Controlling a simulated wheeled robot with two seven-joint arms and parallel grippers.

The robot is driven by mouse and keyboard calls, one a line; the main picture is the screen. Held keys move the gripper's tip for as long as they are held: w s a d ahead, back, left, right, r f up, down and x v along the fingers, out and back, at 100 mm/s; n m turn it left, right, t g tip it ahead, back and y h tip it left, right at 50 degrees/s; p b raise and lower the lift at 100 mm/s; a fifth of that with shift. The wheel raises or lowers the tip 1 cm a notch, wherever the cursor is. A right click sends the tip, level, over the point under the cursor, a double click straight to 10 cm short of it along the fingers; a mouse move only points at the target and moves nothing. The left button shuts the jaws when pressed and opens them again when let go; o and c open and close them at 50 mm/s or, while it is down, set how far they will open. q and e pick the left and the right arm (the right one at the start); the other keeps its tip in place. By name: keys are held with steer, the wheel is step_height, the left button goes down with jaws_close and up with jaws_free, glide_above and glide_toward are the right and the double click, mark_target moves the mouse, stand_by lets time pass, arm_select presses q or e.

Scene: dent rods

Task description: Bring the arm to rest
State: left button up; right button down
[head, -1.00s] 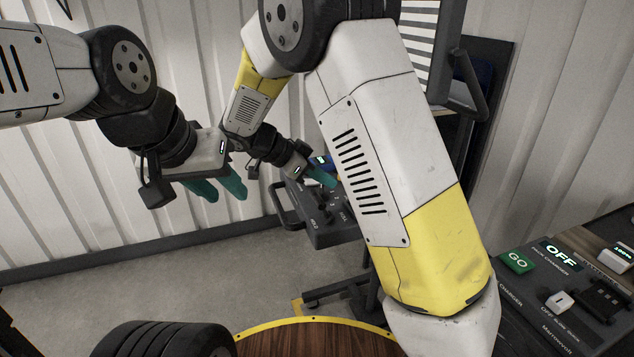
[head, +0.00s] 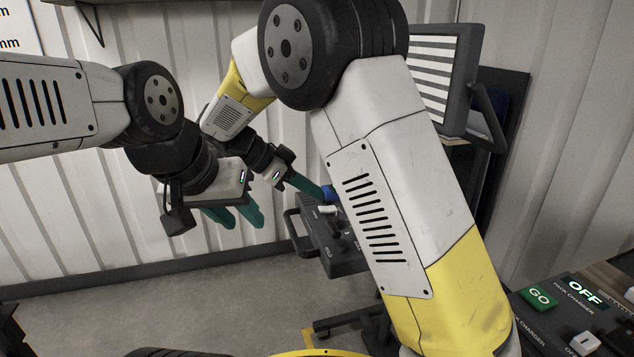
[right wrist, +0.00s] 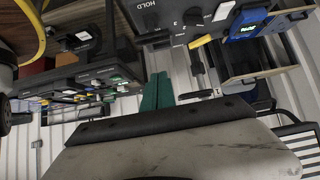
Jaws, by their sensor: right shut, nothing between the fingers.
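My right arm (head: 400,190), white and yellow, reaches across the middle of the head view and bends back at its elbow. Its gripper (head: 314,190) has teal fingers, partly seen there, above the left part of a dark control panel (head: 325,262). In the right wrist view the right gripper's fingers (right wrist: 158,92) are together with nothing between them. My left gripper (head: 233,215) hangs at the left, its two teal fingers apart and empty, clear of the panel. The right forearm hides part of the panel.
A bench with a green GO sign (head: 539,297) and an OFF display (head: 584,292) stands at lower right. A striped screen (head: 432,75) stands behind my right arm. A corrugated wall is behind. The floor at lower left is open.

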steer(key=s+d+r+n+g+y, duration=0.25)
steer(key=s+d+n+y, duration=0.5)
steer(key=d, duration=0.55)
steer(key=s+d+r+n+t+y, duration=0.1)
steer(key=s+d+n+t+y, duration=0.1)
steer(key=s, duration=0.4)
steer(key=s+d+r+n+t+y, duration=0.2)
steer(key=s+d+n+t, duration=0.1)
steer(key=s+n, duration=0.2)
steer(key=shift+s, duration=0.45)
